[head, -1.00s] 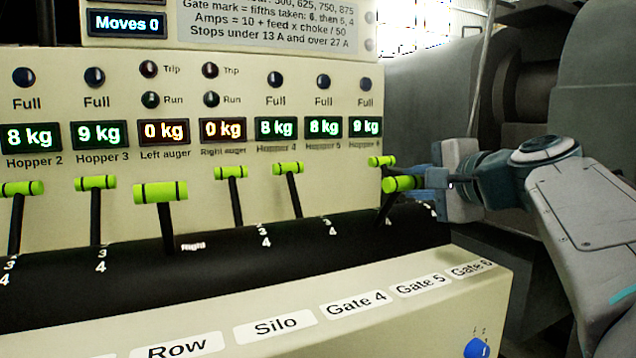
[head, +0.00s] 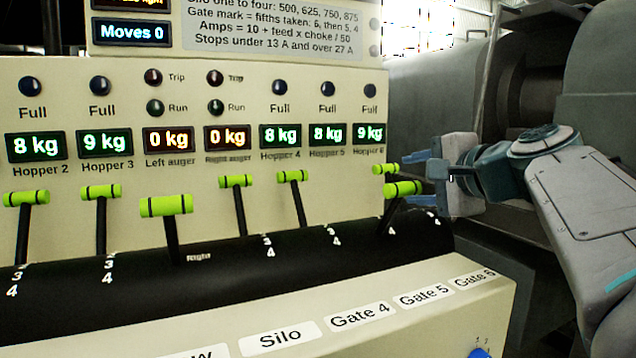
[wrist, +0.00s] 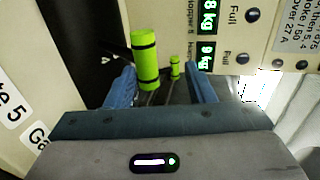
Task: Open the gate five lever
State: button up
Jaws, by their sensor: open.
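The gate five lever, judging by the labels, has a bright green handle (head: 403,188) on a dark shaft, leaning towards the front. Its handle stands large in the wrist view (wrist: 145,58). A smaller green handle (head: 386,169), apparently gate six's, stands behind it and shows between the fingers in the wrist view (wrist: 175,66). My gripper (head: 418,178) is open and empty, just right of the near handle. In the wrist view the blue fingers (wrist: 161,86) stand wide apart, with the near handle towards the left finger. Whether they touch it I cannot tell.
The cream panel (head: 60,85) carries displays and lamps. Several other green levers (head: 293,177) stand leftward along the black curved cover (head: 345,255). A blue knob (head: 479,353) sits low on the front. Large grey machinery (head: 600,70) stands behind my arm.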

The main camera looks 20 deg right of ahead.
jog(key=s+d+r+p, duration=0.3)
jog(key=s+d+r, duration=0.4)
jog(key=s, duration=0.2)
jog(key=shift+s+d+r+p, duration=0.2)
jog(key=shift+s+r+p, duration=0.05)
jog(key=shift+r+p, duration=0.1)
